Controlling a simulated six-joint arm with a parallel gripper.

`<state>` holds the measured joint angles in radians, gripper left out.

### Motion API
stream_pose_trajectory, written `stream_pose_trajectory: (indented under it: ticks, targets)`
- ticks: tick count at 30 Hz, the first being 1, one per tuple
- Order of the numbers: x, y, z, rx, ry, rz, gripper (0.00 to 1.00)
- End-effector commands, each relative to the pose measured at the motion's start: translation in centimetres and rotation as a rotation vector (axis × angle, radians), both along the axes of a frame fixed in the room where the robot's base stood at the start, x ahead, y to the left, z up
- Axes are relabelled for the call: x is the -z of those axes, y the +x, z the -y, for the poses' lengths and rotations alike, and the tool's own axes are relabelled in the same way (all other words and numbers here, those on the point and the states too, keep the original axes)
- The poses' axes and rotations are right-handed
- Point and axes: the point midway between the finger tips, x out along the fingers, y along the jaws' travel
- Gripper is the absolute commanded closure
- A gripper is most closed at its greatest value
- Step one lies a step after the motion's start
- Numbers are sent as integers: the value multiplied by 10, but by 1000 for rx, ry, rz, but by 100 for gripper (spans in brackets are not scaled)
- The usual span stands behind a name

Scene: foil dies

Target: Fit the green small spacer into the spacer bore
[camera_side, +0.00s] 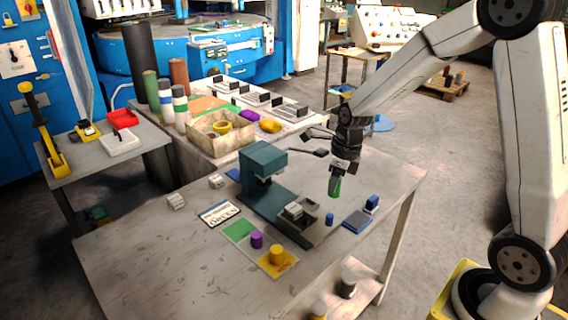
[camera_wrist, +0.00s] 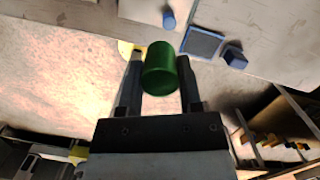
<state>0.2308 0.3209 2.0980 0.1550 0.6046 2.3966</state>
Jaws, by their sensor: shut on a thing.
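My gripper (camera_side: 338,172) is shut on the green small spacer (camera_side: 335,187), a green cylinder held above the table near the press. In the wrist view the green spacer (camera_wrist: 160,70) sits between the two fingers of my gripper (camera_wrist: 160,82). The spacer bore cannot be made out for sure. A dark green press (camera_side: 264,180) stands on the table, with a grey metal block (camera_side: 295,211) on its base, left of and below the held spacer. A green mat (camera_side: 239,230) lies on the table to the left of the press base.
A purple cylinder (camera_side: 257,240) and a yellow one (camera_side: 277,254) on a yellow mat (camera_side: 288,266) stand near the front. A small blue cylinder (camera_side: 329,219), a blue pad (camera_side: 356,221) and a blue block (camera_side: 371,203) are at right. The table's left front is mostly clear.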

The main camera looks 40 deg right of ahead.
Motion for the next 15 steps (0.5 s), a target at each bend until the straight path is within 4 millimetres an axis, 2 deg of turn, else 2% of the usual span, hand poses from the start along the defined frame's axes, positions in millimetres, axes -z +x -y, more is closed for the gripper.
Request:
stream_pose_trajectory:
  ticks: [10, 15]
  targets:
    - [20, 44, 6, -1, 0, 1, 100]
    - [36, 60, 9, -1, 0, -1, 100]
